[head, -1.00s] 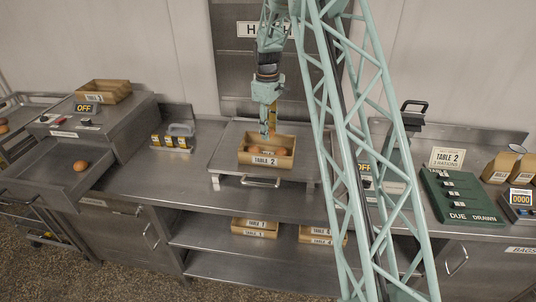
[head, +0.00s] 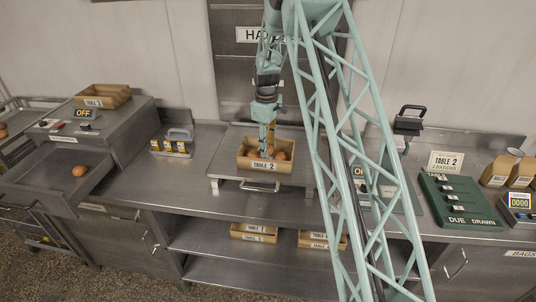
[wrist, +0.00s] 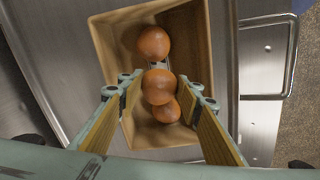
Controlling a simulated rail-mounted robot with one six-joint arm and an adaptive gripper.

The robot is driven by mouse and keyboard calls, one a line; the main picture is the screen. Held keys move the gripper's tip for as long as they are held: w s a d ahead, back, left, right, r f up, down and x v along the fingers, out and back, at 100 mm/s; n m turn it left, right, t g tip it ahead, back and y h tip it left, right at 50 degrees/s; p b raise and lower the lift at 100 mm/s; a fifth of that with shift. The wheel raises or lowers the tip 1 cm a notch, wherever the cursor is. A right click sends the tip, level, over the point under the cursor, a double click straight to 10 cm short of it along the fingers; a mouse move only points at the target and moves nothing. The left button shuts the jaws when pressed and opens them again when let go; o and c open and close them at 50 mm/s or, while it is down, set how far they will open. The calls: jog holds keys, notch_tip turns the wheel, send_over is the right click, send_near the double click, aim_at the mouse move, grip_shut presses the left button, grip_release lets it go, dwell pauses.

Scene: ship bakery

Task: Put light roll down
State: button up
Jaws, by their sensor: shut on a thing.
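An open tan box (head: 264,166) labelled TABLE 2 stands on the raised metal platform in the head view. In the wrist view the box (wrist: 113,60) holds brown rolls. My gripper (head: 266,152) reaches down into the box. In the wrist view its wooden-faced fingers (wrist: 161,86) are shut on a roll (wrist: 158,78), over the middle of the box. A second roll (wrist: 153,44) lies toward the top of that picture. Another roll (wrist: 166,112) lies below and is partly covered by the held one. I cannot tell whether the held roll touches the one below it.
The metal platform (head: 227,168) has a front handle (head: 260,187). A single roll (head: 79,170) lies in the open tray at left. A yellow-and-black item (head: 171,147) stands left of the platform. A dark green board (head: 461,199) lies at right. More boxes (head: 253,233) sit on the shelf below.

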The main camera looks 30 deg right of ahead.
jog(key=shift+f, duration=0.15)
jog(key=shift+f, duration=1.75)
jog(key=shift+f, duration=0.15)
jog(key=o, duration=0.8)
jog(key=shift+r, duration=0.2)
jog(key=r, duration=1.1)
jog(key=shift+s+a+r, duration=0.15)
jog(key=shift+a+r, duration=0.1)
jog(key=shift+r, duration=0.25)
